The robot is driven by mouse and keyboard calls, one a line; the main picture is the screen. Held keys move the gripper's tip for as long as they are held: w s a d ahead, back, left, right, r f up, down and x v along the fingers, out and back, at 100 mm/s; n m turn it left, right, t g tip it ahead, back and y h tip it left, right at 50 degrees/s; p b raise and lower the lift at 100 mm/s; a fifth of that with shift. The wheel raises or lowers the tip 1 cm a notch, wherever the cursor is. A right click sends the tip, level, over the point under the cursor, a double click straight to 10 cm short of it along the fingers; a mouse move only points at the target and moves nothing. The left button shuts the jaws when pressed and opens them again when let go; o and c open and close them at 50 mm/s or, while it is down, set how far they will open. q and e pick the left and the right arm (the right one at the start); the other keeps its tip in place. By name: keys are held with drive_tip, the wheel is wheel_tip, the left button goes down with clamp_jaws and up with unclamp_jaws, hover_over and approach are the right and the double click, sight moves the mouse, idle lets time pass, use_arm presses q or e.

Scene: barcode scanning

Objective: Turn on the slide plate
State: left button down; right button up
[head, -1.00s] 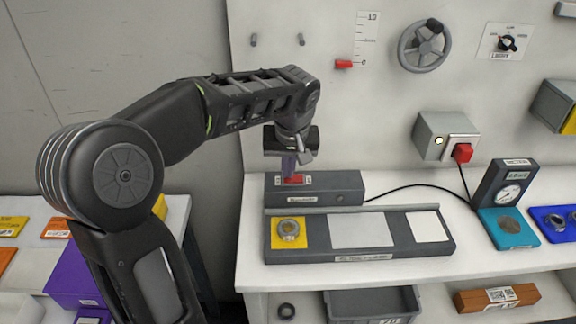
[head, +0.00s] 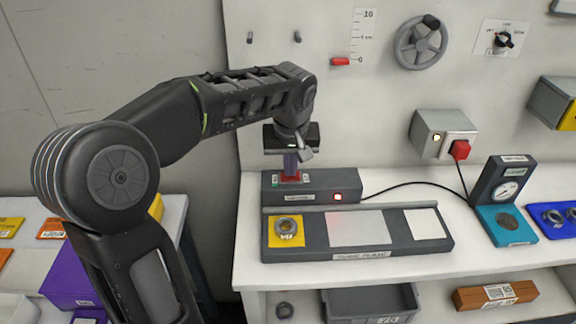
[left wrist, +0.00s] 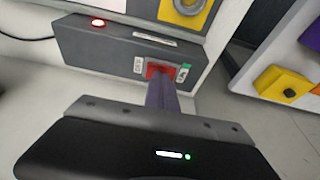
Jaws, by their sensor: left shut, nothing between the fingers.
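The slide plate (head: 313,249) is a dark grey unit on the white bench, with a yellow pad, a light middle panel and a white pad on top. Its control box (head: 322,185) stands along its back edge. A red switch (left wrist: 158,69) sits on this box, between a white label and a label with a green mark. An indicator lamp (head: 338,197) on the box glows red; it also shows lit in the left wrist view (left wrist: 97,23). My left gripper (head: 290,174) is shut and empty, its fingertips at the red switch, partly covering it. My right gripper is not in view.
A metal ring (head: 286,227) rests on the yellow pad. A gauge on a teal base (head: 506,224) and a blue tray (head: 556,219) stand to the right. A grey bin (head: 371,303) is below.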

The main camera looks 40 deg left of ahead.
use_arm(q)
drive_tip(key=r+p, duration=0.2)
drive_tip(key=r, duration=0.1)
drive_tip(key=r+p, duration=0.2)
drive_tip(key=shift+s+a, duration=0.1)
drive_tip(key=shift+a, duration=0.2)
drive_tip(key=shift+s+d+r+b, duration=0.15)
drive_tip(key=shift+s+r+b, duration=0.2)
drive_tip(key=shift+b, duration=0.35)
wheel_tip(320, 180, up, 7)
hover_over(287, 179)
drive_tip(key=s, duration=0.3)
drive_tip(key=shift+r+b, duration=0.3)
drive_tip(key=shift+b, duration=0.1)
